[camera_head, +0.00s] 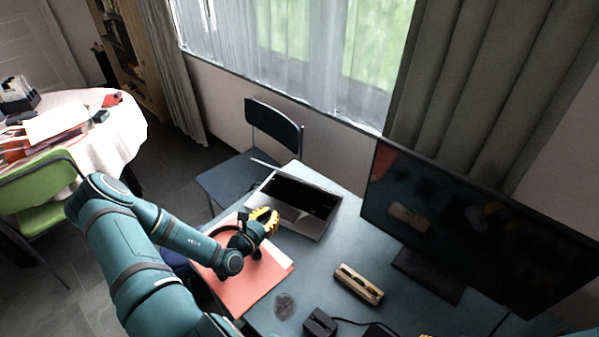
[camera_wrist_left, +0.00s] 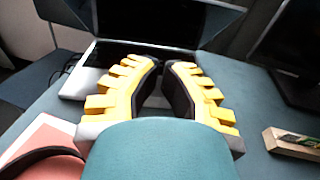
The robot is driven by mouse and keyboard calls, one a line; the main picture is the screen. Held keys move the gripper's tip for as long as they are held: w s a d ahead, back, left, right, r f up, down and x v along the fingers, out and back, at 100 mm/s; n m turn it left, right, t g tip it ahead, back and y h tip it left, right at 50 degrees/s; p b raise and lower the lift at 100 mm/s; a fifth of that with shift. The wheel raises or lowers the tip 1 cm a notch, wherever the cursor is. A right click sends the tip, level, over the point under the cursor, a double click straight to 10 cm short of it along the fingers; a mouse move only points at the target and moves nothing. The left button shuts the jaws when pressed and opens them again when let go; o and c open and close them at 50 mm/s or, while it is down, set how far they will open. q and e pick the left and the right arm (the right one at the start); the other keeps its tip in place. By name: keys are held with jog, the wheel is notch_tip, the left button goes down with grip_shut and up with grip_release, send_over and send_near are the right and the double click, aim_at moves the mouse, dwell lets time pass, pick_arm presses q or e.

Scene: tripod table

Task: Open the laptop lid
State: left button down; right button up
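The silver laptop (camera_head: 305,226) sits on the blue-grey table beyond my left gripper. Its lid, with a black screen (camera_head: 305,195), stands raised at an angle from the base. In the left wrist view the black screen (camera_wrist_left: 150,22) rises behind the silver base (camera_wrist_left: 75,83), partly hidden by my fingers. My left gripper (camera_head: 270,217), with yellow fingers, is at the laptop's near left side. Its fingertips (camera_wrist_left: 163,66) are almost together, with nothing seen between them. Only a sliver of yellow, apparently my right gripper (camera_head: 427,335), shows at the bottom edge.
A salmon folder (camera_head: 262,283) with dark headphones lies under my left forearm. A wooden holder (camera_head: 358,284), a black box (camera_head: 320,322) and a large monitor (camera_head: 470,225) stand to the right. A chair (camera_head: 245,175) is behind the table. Bare tabletop lies between laptop and holder.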

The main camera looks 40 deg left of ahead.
pick_arm(q)
jog(key=w+a+r, duration=0.1)
jog(key=w+a, duration=0.1)
jog(key=w, duration=1)
jog(key=shift+w+r, duration=0.3)
jog(key=shift+r, duration=0.1)
jog(key=shift+a, duration=0.15)
